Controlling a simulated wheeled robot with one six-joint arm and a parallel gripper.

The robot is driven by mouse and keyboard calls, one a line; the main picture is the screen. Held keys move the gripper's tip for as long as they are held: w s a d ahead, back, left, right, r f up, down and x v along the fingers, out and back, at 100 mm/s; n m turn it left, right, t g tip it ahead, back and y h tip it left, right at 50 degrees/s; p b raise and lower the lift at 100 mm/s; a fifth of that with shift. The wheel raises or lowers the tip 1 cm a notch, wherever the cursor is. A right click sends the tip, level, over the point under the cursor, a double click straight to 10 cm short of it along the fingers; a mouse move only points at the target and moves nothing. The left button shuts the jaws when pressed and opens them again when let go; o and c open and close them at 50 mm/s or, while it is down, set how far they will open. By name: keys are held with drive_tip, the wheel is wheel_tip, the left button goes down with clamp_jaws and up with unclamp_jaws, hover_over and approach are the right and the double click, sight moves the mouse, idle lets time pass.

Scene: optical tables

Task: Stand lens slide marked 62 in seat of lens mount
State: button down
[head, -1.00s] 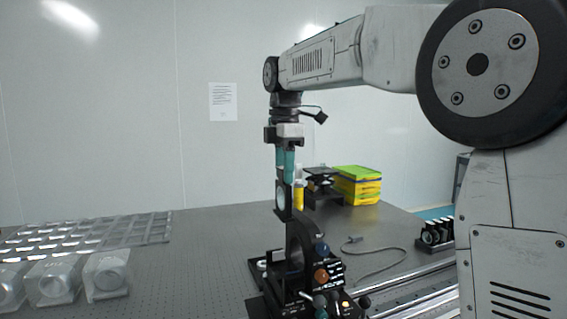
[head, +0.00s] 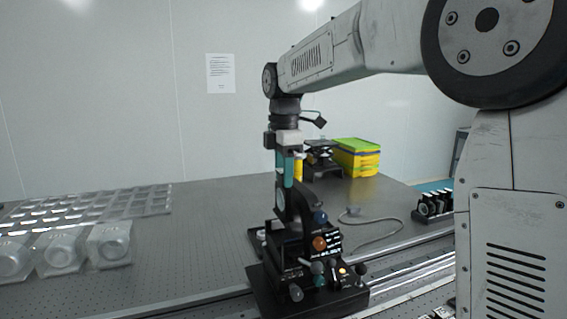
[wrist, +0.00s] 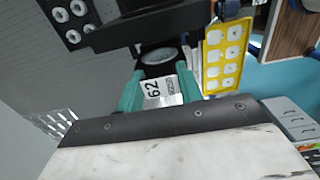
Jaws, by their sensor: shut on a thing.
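The lens slide marked 62 (wrist: 153,88) is a dark plate with a round lens and a white label; in the head view its lens (head: 280,200) faces left. My gripper (head: 286,184) is shut on the label end with its teal fingers, which also show in the wrist view (wrist: 158,92). The slide hangs upright below the fingers. The lens mount (head: 297,240) is a black stand with a curved upright and coloured knobs. The slide's lower part is right beside the upright, overlapping it in the head view. The seat is hidden, and I cannot tell whether the slide touches it.
Clear boxes with round parts (head: 62,250) and a clear compartment tray (head: 95,204) lie on the left of the table. Yellow-green cases (head: 358,158) stand at the back. A grey cable (head: 375,240) and a black rack of lenses (head: 433,205) are to the right.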

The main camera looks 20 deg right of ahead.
sight(284, 199)
drive_tip(key=shift+f, duration=3.4)
drive_tip(key=shift+f, duration=0.15)
drive_tip(key=shift+c, duration=2)
unclamp_jaws()
drive_tip(key=shift+r, duration=5)
